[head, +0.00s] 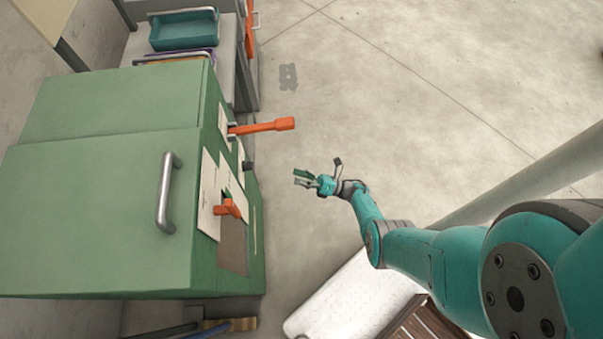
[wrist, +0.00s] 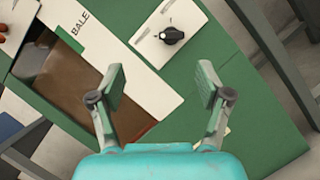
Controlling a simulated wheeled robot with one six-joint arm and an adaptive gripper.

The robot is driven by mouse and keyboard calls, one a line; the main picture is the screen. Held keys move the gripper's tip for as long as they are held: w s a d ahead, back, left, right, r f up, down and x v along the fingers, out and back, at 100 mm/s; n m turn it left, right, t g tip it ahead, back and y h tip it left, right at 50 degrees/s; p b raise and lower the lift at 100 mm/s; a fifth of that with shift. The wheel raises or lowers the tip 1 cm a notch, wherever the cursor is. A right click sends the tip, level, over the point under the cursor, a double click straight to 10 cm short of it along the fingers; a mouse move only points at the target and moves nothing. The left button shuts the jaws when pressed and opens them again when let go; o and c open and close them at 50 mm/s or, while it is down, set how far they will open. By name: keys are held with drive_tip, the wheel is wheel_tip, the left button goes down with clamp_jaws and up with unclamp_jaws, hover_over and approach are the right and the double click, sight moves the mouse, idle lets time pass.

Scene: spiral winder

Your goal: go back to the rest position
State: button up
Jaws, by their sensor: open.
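My gripper (head: 304,180) is open and empty in the head view, held in the air to the right of the green machine (head: 110,230). In the wrist view my gripper (wrist: 160,88) has its two fingers spread wide, with the machine's green front (wrist: 215,55) behind them. A black knob (wrist: 172,35) on a white plate lies beyond the fingers there. A white panel marked BALE (wrist: 80,28) and a brown window (wrist: 70,85) are at the left. The fingers appear apart from the machine.
An orange lever (head: 262,127) juts right from the machine, with a shorter orange handle (head: 228,208) below it. A teal bin (head: 184,32) stands on a shelf at the top. A white slab (head: 345,303) and a wooden crate (head: 422,322) lie below my arm. The concrete floor (head: 400,110) at upper right is clear.

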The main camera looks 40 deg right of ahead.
drive_tip(key=shift+s+d, duration=0.25)
drive_tip(key=shift+s, duration=0.1)
idle(0.4)
